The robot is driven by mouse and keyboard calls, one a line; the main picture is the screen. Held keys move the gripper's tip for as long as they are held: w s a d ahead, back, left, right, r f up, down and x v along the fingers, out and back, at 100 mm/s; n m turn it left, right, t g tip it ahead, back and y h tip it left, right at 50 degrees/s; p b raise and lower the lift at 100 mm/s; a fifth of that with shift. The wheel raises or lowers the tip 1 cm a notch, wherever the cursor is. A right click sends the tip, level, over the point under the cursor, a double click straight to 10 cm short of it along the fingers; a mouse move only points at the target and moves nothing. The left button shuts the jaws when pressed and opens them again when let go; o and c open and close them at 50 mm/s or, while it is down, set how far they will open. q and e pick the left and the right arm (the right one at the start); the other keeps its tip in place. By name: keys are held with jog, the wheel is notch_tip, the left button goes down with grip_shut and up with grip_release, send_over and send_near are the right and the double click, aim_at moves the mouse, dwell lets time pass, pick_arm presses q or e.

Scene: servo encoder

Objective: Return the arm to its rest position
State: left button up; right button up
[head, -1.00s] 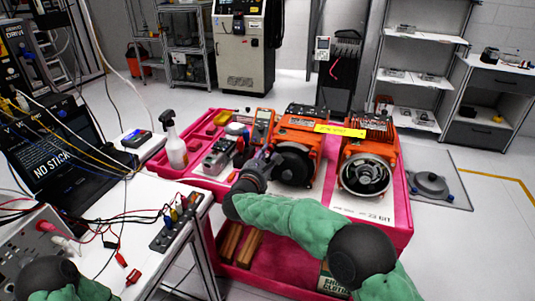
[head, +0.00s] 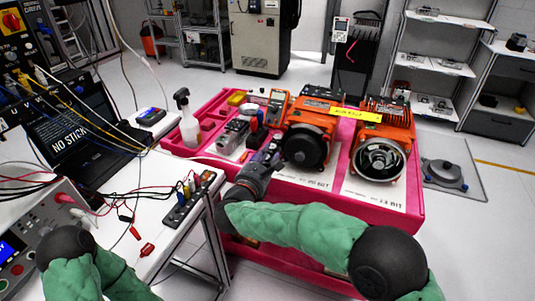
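My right arm, in a green sleeve with dark joints, reaches in from the lower right of the head view. Its dark gripper (head: 268,155) is over the front left part of the pink cart (head: 415,222), just left of an orange motor with a black round face (head: 307,147). The fingers are small and dark against the clutter, so I cannot tell whether they are open or hold anything. My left arm shows only as a green sleeve and a dark joint at the lower left; its gripper is out of view.
A second orange motor (head: 379,158) stands at the cart's right. A spray bottle (head: 187,120) and a multimeter (head: 276,107) are at its left and back. A white bench with a laptop (head: 72,140), cables and a terminal strip (head: 193,200) is left.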

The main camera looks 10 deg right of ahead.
notch_tip(320, 180, down, 12)
jog(key=w+n+y+p, duration=0.25)
jog(key=n+y, duration=0.25)
jog(key=n, duration=0.8)
jog(key=s+a+f+n+g+y+p, duration=0.1)
jog(key=s+f+n+g+y, duration=0.15)
jog(key=f+n, duration=0.5)
jog(key=s+f+n+g+y+p, duration=0.1)
jog(key=s+f+n+g+y, duration=0.1)
jog(key=s+f+n, duration=0.5)
jog(key=s+a+f+n+g+y+p, duration=0.1)
jog(key=s+f+n+g, duration=0.4)
jog(key=s, duration=0.7)
jog(key=s+a+f+n+g+y+p, duration=0.2)
jog(key=s+f+n+g, duration=0.3)
jog(key=s+f+n, duration=0.4)
jog(key=s+n+y, duration=0.1)
jog(key=s, duration=0.2)
jog(key=shift+s, duration=0.35)
jog(key=shift+f+y, duration=0.1)
jog(key=shift+y, duration=0.15)
